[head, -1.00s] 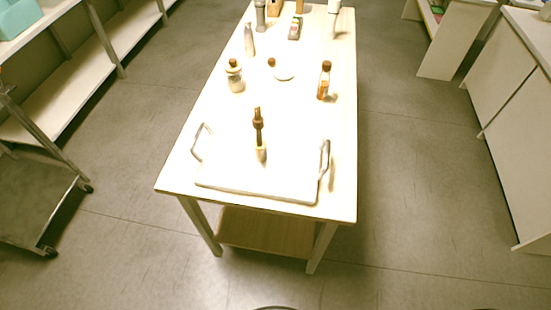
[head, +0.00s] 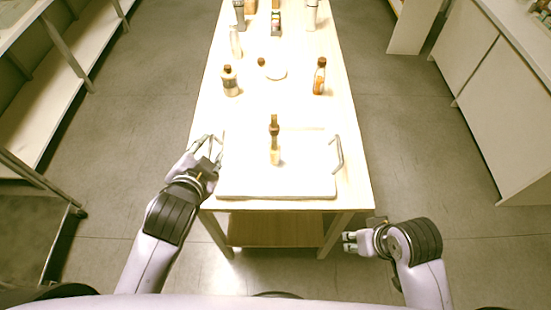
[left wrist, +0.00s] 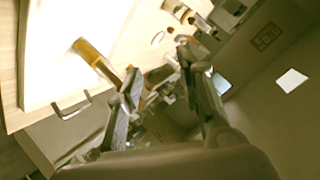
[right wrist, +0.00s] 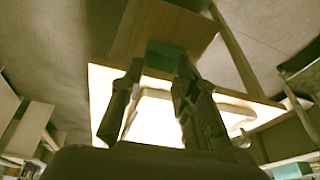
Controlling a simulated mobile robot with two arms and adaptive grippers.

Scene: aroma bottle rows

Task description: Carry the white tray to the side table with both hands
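The white tray (head: 245,180) lies flat on the near end of a long pale table, with a brown-topped bottle (head: 274,142) standing on it. It has a metal left handle (head: 219,147) and right handle (head: 339,155). My left gripper (head: 206,148) is open beside the left handle. In the left wrist view a handle (left wrist: 72,108) shows outside the fingers (left wrist: 160,68), with nothing clearly between them. My right gripper (head: 349,242) is open and empty, off the table's near right corner, apart from the right handle; its fingers also show in the right wrist view (right wrist: 158,75).
The long table (head: 205,110) also bears a brown-capped jar (head: 230,82), an amber bottle (head: 319,77), a round white dish (head: 276,73) and more bottles at the back. Shelving (head: 60,80) stands left, a white cabinet (head: 500,100) right. Floor on both sides is clear.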

